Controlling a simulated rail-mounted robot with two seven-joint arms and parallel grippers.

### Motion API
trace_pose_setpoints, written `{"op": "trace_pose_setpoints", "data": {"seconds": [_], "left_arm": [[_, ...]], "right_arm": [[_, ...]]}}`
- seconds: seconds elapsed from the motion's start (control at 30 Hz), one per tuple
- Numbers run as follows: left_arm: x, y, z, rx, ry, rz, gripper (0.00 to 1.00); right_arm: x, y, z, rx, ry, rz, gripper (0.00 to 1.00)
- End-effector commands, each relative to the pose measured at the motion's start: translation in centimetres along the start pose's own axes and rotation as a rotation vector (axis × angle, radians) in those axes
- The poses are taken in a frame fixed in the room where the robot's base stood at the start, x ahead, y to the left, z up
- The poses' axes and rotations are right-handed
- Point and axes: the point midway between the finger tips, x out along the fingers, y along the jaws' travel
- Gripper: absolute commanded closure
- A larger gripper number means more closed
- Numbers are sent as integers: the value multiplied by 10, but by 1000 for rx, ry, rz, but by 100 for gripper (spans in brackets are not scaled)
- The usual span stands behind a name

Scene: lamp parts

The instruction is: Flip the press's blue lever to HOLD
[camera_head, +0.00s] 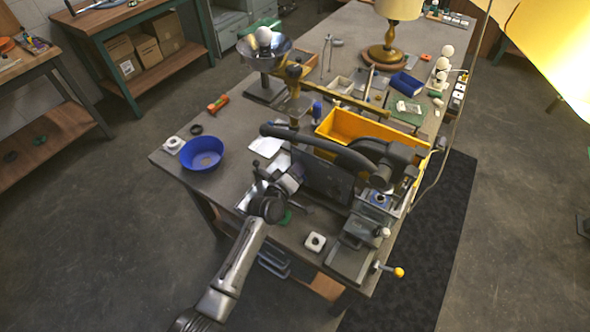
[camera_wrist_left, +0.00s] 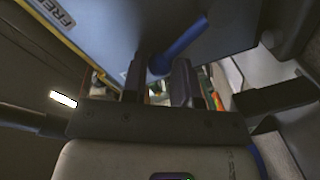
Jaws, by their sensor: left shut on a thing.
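My left gripper (camera_wrist_left: 159,82) has one dark finger on each side of the round end of the blue lever (camera_wrist_left: 182,40) in the left wrist view and is shut on it. The lever runs up and right from the fingers, in front of a grey-blue plate (camera_wrist_left: 120,25) with a yellow edge. The plate's label (camera_wrist_left: 58,14) reads "FRE", with the rest cut off; no HOLD mark shows. In the head view my left gripper (camera_head: 280,182) is by a dark upright panel (camera_head: 322,178) on the bench, and the lever cannot be made out there. My right gripper is not seen.
A yellow bin (camera_head: 345,124) stands behind the dark panel. A blue bowl (camera_head: 201,153) is left of my gripper. A lamp (camera_head: 388,50) stands at the back.

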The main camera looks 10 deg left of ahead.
Motion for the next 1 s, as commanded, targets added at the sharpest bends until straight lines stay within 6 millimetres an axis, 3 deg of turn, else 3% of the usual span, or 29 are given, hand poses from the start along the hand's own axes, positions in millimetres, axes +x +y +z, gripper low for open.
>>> {"op": "trace_pose_setpoints", "data": {"seconds": [0.37, 0.4, 0.63, 1.0], "left_arm": [[0, -2, 4, -10, -9, -4, 100], [0, -2, 4, -10, -9, -4, 69], [0, -2, 2, -6, -4, -3, 47], [-8, -1, 0, -4, -2, -3, 46]], "right_arm": [[0, -2, 0, 6, 0, -5, 57], [0, -2, 0, 6, 0, -5, 57], [0, -1, 0, 4, 0, -3, 57], [-3, 1, 0, -3, -1, 2, 57]]}}
